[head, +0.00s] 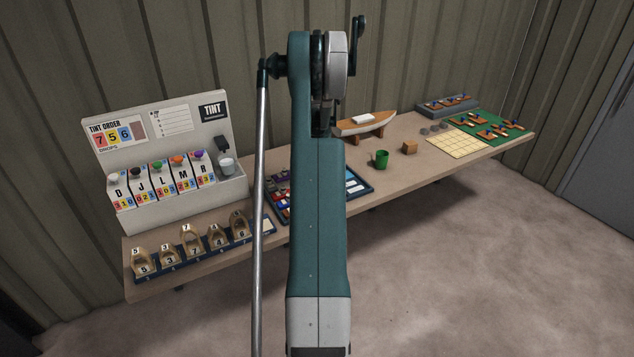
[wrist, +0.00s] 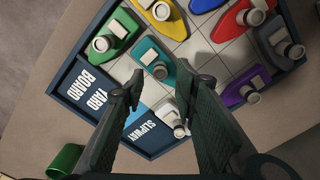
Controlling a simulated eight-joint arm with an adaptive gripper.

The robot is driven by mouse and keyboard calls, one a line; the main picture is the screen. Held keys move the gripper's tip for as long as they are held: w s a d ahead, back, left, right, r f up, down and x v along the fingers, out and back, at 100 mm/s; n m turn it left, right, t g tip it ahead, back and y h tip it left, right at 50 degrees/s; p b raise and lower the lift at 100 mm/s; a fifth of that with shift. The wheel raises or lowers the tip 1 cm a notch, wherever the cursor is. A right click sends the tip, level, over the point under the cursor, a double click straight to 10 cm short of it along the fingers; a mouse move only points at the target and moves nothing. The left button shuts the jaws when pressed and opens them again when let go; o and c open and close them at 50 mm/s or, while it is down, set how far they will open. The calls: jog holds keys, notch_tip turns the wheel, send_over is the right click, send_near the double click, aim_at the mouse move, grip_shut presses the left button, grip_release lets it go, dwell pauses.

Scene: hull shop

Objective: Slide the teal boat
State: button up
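The teal boat (wrist: 150,58) lies on the gridded board in the wrist view, with a light block and a round, pale-topped funnel on it. My gripper (wrist: 160,88) is open above the board, its two fingers apart on either side of the teal boat's near end. Nothing is visibly held; I cannot tell the height of the fingertips over the boat. The board's blue rim (wrist: 92,92) reads "YARD BOARD" and "SLIPWAY". In the head view the board (head: 369,187) is largely hidden behind my arm, and I cannot make out the teal boat or the gripper there.
A white piece (wrist: 170,120) sits near the slipway label. A green cup (head: 381,159) stands beside the board.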

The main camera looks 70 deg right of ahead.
jog(key=shift+f, duration=2.2)
grip_shut()
